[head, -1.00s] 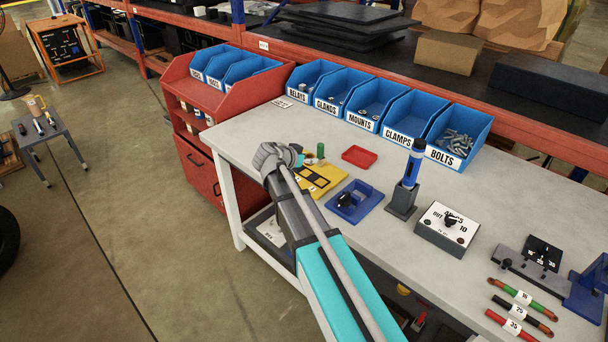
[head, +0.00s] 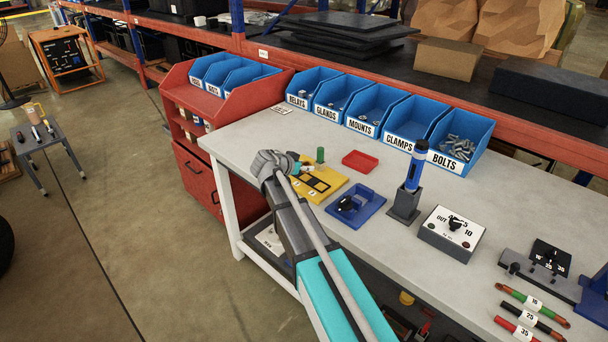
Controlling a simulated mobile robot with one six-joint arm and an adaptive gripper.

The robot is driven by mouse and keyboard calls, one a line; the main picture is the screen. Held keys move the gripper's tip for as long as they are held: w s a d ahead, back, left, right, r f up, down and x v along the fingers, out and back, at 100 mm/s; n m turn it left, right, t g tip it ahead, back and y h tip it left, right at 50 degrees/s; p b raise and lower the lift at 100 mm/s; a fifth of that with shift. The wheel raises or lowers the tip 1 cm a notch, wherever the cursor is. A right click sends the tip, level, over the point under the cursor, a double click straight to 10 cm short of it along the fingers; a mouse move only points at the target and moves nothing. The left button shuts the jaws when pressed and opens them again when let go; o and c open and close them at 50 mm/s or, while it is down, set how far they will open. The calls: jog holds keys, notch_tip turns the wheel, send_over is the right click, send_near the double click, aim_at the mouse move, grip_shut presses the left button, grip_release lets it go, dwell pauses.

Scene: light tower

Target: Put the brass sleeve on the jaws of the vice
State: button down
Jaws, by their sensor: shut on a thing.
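My gripper (head: 297,167), at the end of my grey and teal arm, is over the left part of the workbench, at the far left corner of a yellow board (head: 334,181). It is small here and mostly covered by my own wrist. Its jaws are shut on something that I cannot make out. I cannot pick out the brass sleeve in this view. I cannot identify a vice with certainty; a dark grey fixture with a black knob (head: 514,268) and a blue block (head: 597,295) stand at the bench's right end.
A green cylinder (head: 320,155) stands close right of my gripper. A red tray (head: 361,161), a blue tray (head: 369,203), a blue tool in a stand (head: 414,170) and a dial box (head: 453,232) are on the bench. Labelled blue bins (head: 402,125) line the back.

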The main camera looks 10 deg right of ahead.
jog(key=shift+w+f+b, duration=0.3)
jog(key=shift+f+b, duration=0.05)
jog(key=shift+f, duration=0.2)
jog(key=shift+s+f+b, duration=0.1)
jog(key=shift+f+b, duration=0.95)
jog(key=shift+f, duration=0.15)
jog(key=shift+c, duration=1.3)
grip_release()
jog(key=p+v, duration=0.6)
jog(key=v, duration=0.7)
jog(key=shift+s+a, duration=0.25)
jog(key=shift+s, duration=0.2)
